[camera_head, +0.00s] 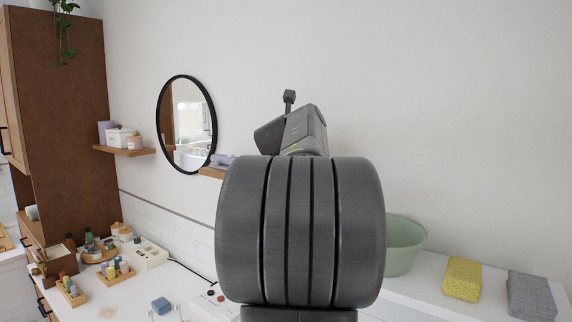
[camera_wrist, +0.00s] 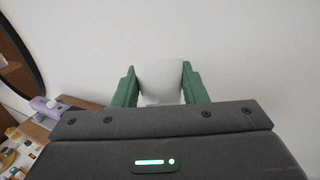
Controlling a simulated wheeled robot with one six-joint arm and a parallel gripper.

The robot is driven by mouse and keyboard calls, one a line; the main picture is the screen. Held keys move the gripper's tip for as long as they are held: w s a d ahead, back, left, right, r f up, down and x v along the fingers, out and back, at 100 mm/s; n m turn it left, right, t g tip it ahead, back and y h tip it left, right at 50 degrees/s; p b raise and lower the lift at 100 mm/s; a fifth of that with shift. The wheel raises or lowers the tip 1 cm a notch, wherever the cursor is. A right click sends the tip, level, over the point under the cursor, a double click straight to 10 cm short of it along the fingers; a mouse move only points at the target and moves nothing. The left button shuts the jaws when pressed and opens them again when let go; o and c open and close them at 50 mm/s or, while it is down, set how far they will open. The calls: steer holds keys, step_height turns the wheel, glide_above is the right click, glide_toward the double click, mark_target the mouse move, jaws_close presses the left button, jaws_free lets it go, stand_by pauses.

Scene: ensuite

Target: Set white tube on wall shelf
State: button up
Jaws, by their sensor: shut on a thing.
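A white tube (camera_wrist: 158,78) stands between the green fingers of my gripper (camera_wrist: 158,88) in the wrist view. The gripper is shut on it, in front of the plain white wall. In the head view my dark arm hides the gripper and tube. One wooden wall shelf (camera_head: 125,151) is left of the round mirror and carries several small containers. Another wooden shelf (camera_head: 210,173) shows just right of the mirror, partly hidden by my arm, with a lilac item (camera_head: 222,160) on it. Wood and a lilac item (camera_wrist: 44,104) also show at the left of the wrist view.
The round black-framed mirror (camera_head: 187,124) hangs on the wall. The counter below holds a wooden box (camera_head: 53,267), several bottles, a white tray (camera_head: 147,255) and a blue block (camera_head: 161,306). At right are a green basin (camera_head: 405,246), a yellow sponge (camera_head: 462,279) and a grey one (camera_head: 532,295).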

steer(key=shift+s+f, duration=0.15)
steer(key=shift+f, duration=0.8)
steer(key=shift+f+b, duration=1.25)
steer(key=shift+f, duration=1)
steer(key=shift+f, duration=0.1)
steer(key=o, duration=1.2)
steer(key=shift+c, duration=0.2)
steer(key=s+a+b, duration=0.1)
steer(key=s+a, duration=0.1)
steer(key=s, duration=0.9)
steer(key=shift+s+a+b, duration=0.2)
steer(key=shift+s+b, duration=0.15)
steer(key=shift+b, duration=0.05)
